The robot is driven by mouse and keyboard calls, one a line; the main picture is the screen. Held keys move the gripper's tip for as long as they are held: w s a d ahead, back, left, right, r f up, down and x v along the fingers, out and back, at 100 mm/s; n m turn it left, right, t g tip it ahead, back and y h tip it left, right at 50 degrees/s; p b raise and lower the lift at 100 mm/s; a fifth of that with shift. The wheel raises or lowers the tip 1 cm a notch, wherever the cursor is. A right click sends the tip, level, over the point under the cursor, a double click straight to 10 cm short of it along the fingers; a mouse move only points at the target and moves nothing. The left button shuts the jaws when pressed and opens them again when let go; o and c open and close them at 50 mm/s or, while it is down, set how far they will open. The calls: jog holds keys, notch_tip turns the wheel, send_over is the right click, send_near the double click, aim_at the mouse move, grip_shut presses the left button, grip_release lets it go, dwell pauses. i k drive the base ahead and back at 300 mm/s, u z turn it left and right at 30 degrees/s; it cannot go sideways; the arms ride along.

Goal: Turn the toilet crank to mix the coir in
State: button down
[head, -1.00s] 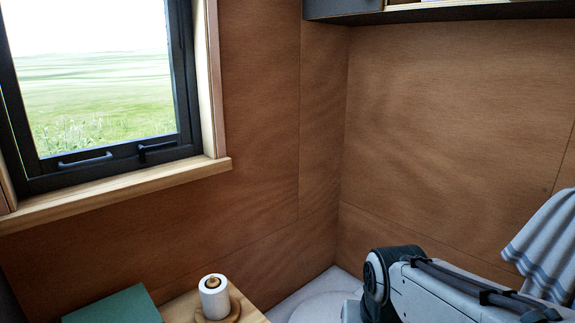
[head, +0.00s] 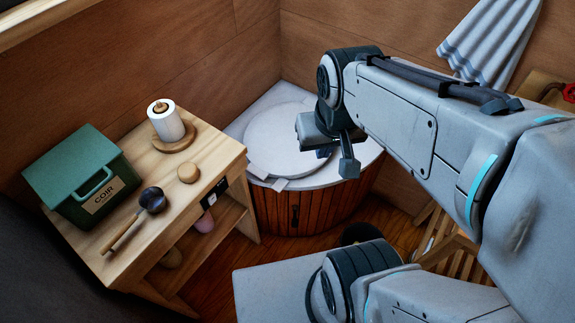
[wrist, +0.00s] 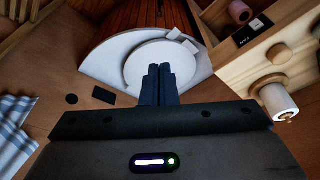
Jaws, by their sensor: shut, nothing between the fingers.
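The toilet stands in the corner, with a round white lid (head: 275,140) on a pale top and a slatted wooden drum (head: 285,208) below. The lid also shows in the wrist view (wrist: 143,62). In the head view my arm and wrist cover the toilet's right side. The green COIR bin (head: 85,172) is closed on the wooden shelf unit (head: 215,155).
A dark scoop (head: 152,200), a paper roll (head: 166,122) and a round wooden knob (head: 188,173) are on the unit. A striped towel (head: 490,40) hangs at right. Bare floor (head: 215,275) shows between unit and toilet.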

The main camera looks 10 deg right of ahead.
aim_at(295, 222)
jog(key=k, duration=1.1)
jog(key=z, duration=0.6)
jog(key=i, duration=0.55)
jog(key=u, duration=0.35)
